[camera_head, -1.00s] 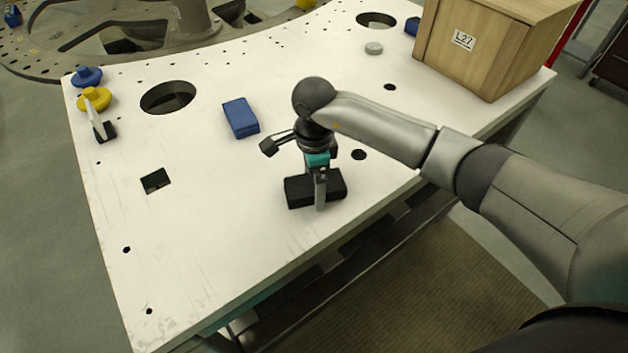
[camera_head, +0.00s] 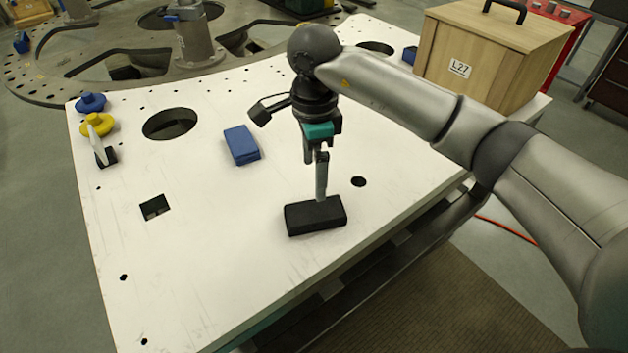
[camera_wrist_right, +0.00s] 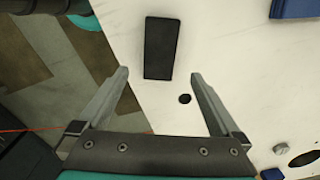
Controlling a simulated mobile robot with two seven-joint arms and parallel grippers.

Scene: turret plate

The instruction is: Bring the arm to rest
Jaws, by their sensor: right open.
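My right gripper (camera_head: 318,172) hangs above the white table plate (camera_head: 215,265), fingers pointing down. In the right wrist view its two fingers (camera_wrist_right: 160,85) are spread apart with nothing between them. A black block (camera_head: 316,217) lies flat on the plate below the gripper. In the right wrist view the black block (camera_wrist_right: 161,48) lies beyond the fingertips, apart from them. My left gripper is not in view.
A blue block (camera_head: 241,145) lies left of the gripper. Blue (camera_head: 90,102) and yellow (camera_head: 97,125) knobbed pieces sit at the left edge. A wooden box labelled L27 (camera_head: 485,60) stands at the back right. The plate has round and square holes; its front left is clear.

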